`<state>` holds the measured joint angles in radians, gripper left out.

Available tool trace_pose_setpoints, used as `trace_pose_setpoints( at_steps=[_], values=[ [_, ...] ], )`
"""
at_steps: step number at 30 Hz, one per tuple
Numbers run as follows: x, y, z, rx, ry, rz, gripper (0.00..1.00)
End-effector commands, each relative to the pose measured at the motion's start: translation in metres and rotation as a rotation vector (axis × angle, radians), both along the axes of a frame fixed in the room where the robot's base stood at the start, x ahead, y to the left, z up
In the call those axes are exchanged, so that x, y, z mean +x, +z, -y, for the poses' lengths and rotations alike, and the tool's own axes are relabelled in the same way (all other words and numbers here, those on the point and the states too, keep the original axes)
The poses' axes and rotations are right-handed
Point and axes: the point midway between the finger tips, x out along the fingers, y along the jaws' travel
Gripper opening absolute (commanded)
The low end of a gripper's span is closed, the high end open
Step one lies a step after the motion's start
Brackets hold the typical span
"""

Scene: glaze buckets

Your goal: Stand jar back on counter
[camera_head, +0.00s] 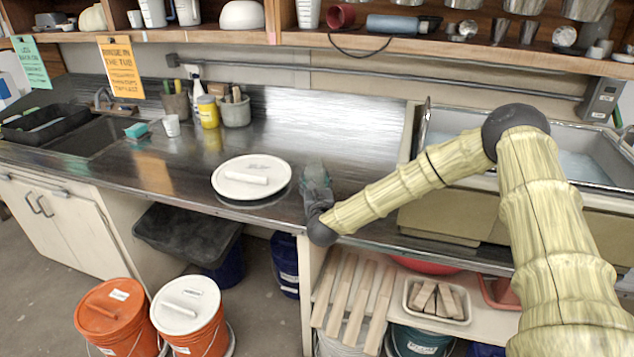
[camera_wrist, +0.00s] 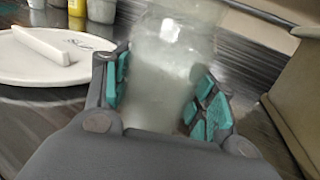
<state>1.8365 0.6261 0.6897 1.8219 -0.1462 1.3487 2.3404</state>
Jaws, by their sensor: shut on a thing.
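A clear jar (camera_wrist: 165,75) with a pale, cloudy look stands between the green-padded fingers of my gripper (camera_wrist: 165,95) in the wrist view. The pads touch it from both sides, so my gripper is shut on it. In the head view my gripper (camera_head: 317,192) is low over the front part of the dark metal counter (camera_head: 300,130). The jar shows there only as a faint greyish shape (camera_head: 313,171). The jar looks slightly tilted in the wrist view. Its base is hidden by my gripper, and I cannot tell whether it touches the counter.
A round white lid with a bar handle (camera_head: 230,185) lies just left of my gripper. A sink (camera_head: 570,150) is at the right. The counter behind my gripper is clear.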

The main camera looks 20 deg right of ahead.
Motion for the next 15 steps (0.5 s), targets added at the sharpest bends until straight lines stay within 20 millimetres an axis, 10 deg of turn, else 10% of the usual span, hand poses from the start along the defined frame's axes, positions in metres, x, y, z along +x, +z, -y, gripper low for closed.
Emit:
trace_pose_setpoints(
  at_steps=[15],
  values=[
    [0.026, -0.014, 0.013, -0.003, 0.000, -0.003, 0.17]
  ],
)
